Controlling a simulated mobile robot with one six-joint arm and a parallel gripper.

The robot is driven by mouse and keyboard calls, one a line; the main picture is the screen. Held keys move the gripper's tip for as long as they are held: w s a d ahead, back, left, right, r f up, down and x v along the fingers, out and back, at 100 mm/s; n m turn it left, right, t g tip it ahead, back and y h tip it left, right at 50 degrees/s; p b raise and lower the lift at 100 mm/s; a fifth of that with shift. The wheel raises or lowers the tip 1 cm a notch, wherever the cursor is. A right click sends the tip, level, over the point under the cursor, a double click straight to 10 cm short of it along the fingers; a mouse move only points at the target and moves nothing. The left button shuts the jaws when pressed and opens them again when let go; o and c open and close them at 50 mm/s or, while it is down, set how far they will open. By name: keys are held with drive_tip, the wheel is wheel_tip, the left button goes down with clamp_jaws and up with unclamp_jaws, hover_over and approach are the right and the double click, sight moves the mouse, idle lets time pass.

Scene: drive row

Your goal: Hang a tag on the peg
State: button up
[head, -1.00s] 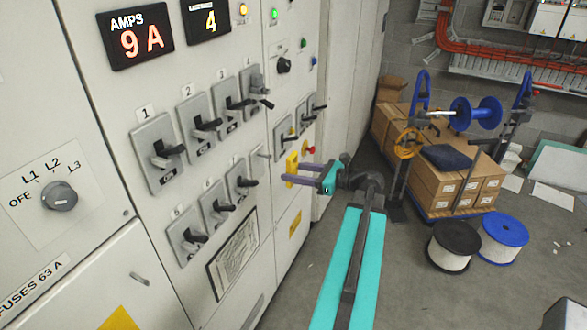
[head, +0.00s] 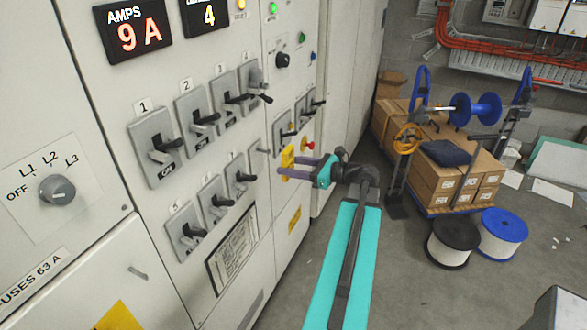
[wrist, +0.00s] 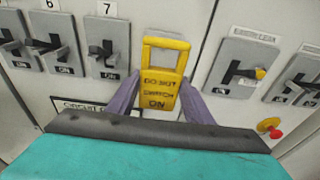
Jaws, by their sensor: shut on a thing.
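My gripper (head: 285,167) is shut on a yellow tag (wrist: 160,90) in front of the cabinet face. In the wrist view the tag is upright between my two purple fingers, with an open loop at its top and the words DO NOT SWITCH ON. In the head view the tag (head: 288,157) shows small at the fingertips. The peg is not clear in the wrist view. I cannot tell whether the tag touches the panel.
Numbered lever switches (head: 155,148) stick out of the cabinet to the left. More switches (wrist: 238,68) and a red knob (wrist: 270,127) on yellow are to the right. Boxes on a trolley (head: 440,190) and cable spools (head: 454,243) stand on the floor at the right.

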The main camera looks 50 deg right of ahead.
drive_tip(key=shift+b+x, duration=0.9)
drive_tip(key=shift+x, duration=3.3)
drive_tip(key=shift+f, duration=0.25)
drive_tip(key=o, duration=1.1)
drive_tip(key=shift+s, duration=0.15)
drive_tip(key=shift+b+v, duration=1.65)
drive_tip(key=shift+v, duration=5.1)
